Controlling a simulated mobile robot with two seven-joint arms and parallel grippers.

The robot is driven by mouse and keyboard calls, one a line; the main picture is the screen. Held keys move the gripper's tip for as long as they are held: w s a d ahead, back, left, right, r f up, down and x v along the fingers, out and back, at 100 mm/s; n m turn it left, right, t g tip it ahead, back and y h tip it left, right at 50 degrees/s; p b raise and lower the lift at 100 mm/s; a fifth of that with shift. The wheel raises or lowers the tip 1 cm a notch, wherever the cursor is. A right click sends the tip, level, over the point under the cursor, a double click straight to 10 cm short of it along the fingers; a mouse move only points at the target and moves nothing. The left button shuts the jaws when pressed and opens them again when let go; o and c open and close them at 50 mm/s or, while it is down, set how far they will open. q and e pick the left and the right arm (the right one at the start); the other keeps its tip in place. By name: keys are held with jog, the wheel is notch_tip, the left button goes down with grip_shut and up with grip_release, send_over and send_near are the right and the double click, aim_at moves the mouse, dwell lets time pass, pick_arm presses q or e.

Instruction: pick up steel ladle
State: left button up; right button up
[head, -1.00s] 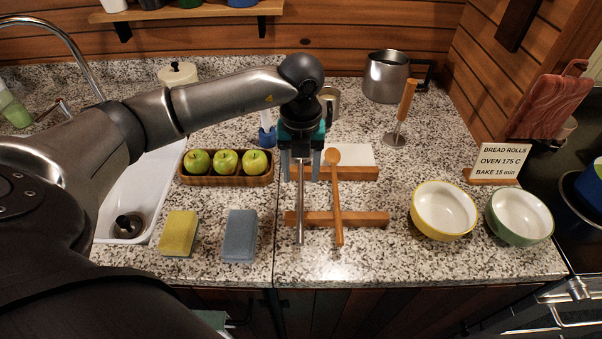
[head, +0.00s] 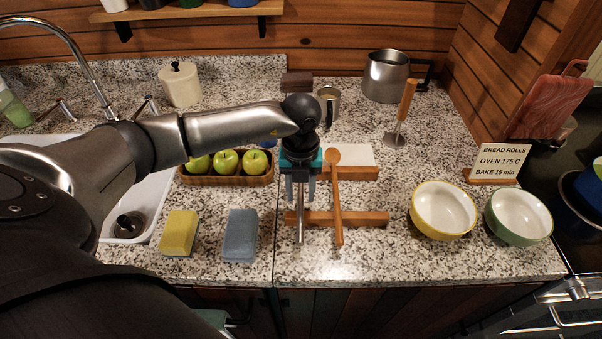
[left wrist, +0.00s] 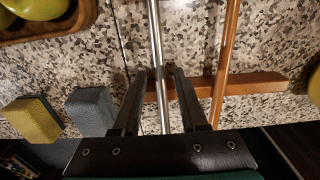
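The steel ladle shows as a thin steel handle (head: 300,225), lying across a low wooden rest (head: 365,218) beside a wooden spoon (head: 337,205). Its far end is hidden under my left arm and gripper. My left gripper (head: 301,195) points down over the handle. In the left wrist view the gripper (left wrist: 160,78) is open, with the steel handle (left wrist: 155,45) running between its two fingers, and gaps show on both sides. The wooden spoon's handle (left wrist: 228,45) lies just right of the right finger there. My right gripper is not in view.
A wooden tray (head: 225,181) of green apples, a yellow sponge (head: 179,233) and a blue-grey sponge (head: 240,235) lie left. A yellow bowl (head: 443,210) and a green bowl (head: 519,216) stand right.

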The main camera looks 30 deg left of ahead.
aim_at(301, 195)
pick_arm(q)
grip_shut()
dwell(0.5)
notch_tip(301, 195, up, 20)
dwell(0.5)
